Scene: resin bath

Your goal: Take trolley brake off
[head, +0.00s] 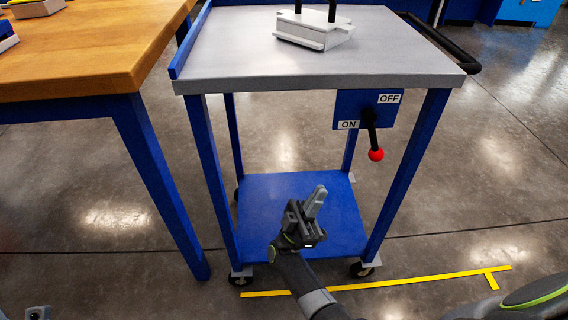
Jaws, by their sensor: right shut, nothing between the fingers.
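The trolley (250,80) has a grey top and a blue frame with a blue lower shelf (260,200). A blue brake panel (346,104) hangs under its front edge, with an ON label at lower left and an OFF label at upper right. The black brake lever (372,136) points down and slightly right from the panel, ending in a red ball knob (376,155). My right gripper (317,195) is shut and empty, left of and below the knob in the picture and apart from it. My left gripper is not in view.
A white block-like object (314,30) with black upright handles stands on the trolley top. A wooden-topped table (90,50) with blue legs stands close on the left. A yellow floor line (420,279) runs in front of the trolley. The floor to the right is clear.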

